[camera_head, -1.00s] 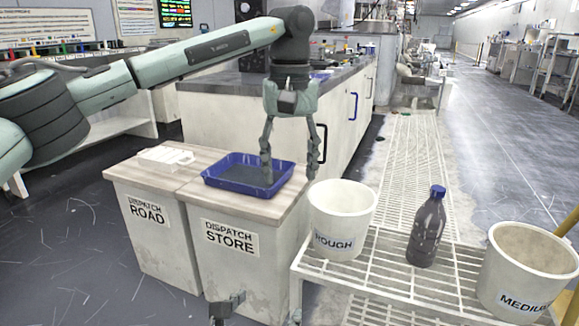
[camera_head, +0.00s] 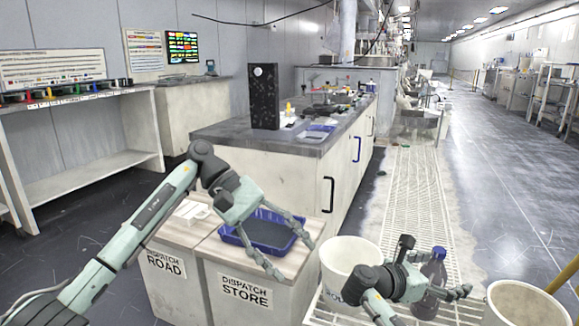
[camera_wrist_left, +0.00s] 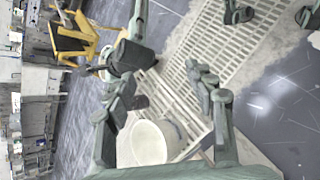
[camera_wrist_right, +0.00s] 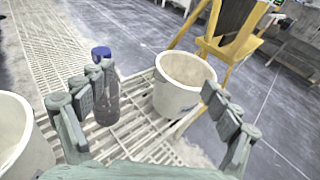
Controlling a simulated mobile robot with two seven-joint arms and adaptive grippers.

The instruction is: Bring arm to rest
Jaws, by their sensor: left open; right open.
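My left arm comes in from the left in the head view. Its left gripper (camera_head: 289,248) is open and empty, in front of and above the blue tray (camera_head: 231,238) on the dispatch store bin (camera_head: 243,290). In the left wrist view its open fingers (camera_wrist_left: 165,95) have nothing between them. My right gripper (camera_head: 437,274) is low at the right of the head view, above the grated stand and in front of the dark bottle (camera_head: 434,268). In the right wrist view its open fingers (camera_wrist_right: 150,100) show the blue-capped bottle (camera_wrist_right: 106,100) beside the left finger; contact is unclear.
A white bucket (camera_head: 345,258) stands left of the bottle and another white bucket (camera_head: 520,305) to its right, on the grated stand (camera_wrist_right: 140,128). A white item (camera_head: 190,212) lies on the dispatch road bin (camera_head: 166,262). The counter (camera_head: 270,165) stands behind.

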